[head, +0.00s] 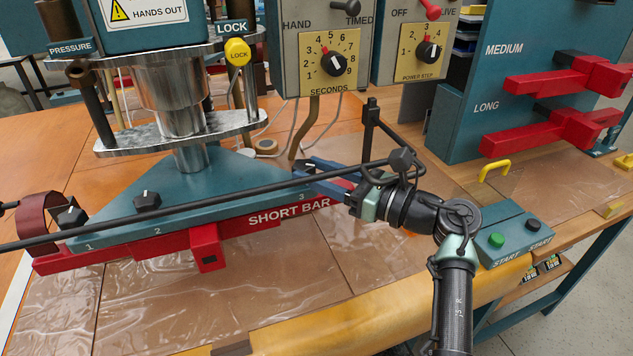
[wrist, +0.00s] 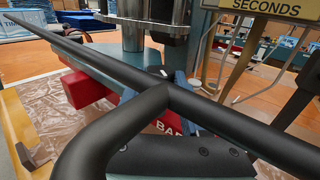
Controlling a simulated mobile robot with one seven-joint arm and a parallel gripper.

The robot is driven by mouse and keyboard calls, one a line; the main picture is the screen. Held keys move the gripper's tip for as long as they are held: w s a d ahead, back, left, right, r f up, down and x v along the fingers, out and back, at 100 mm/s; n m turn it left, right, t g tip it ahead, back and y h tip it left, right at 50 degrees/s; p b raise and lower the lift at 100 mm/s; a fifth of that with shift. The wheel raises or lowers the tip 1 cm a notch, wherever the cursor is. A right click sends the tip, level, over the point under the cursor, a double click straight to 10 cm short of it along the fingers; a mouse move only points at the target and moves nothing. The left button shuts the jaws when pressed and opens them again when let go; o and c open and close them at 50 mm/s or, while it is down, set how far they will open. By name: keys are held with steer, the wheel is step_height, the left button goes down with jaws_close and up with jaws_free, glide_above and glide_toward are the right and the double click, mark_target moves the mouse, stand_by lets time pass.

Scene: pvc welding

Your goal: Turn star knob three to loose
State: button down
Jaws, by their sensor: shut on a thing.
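The teal clamp plate (head: 215,197) carries the numbers 1, 2 and 3 along its front edge, above the red short bar (head: 262,221). Black star knob one (head: 70,216) and star knob two (head: 147,201) stand at the left and middle numbers. Star knob three is hidden by my gripper (head: 308,172), whose blue fingers are shut at the plate's right end, just above the number 3. In the wrist view, part of my gripper (wrist: 184,88) shows behind a thick dark bar, and the knob cannot be made out. The short bar also shows there as a red block (wrist: 88,90).
A long thin black rod (head: 180,214) crosses in front of the plate. The metal press column (head: 185,110) rises behind it. Dial boxes (head: 322,50) stand at the back. A start button box (head: 510,240) is right of my arm. A teal rack with red bars (head: 470,110) stands at right.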

stand_by(0.4)
steer(key=shift+c, duration=2)
jaws_free()
steer(key=shift+d, duration=0.1)
steer(key=v, duration=1.2)
steer(key=shift+s+d+b, duration=0.25)
steer(key=shift+d+b, duration=0.05)
steer(key=shift+b, duration=0.05)
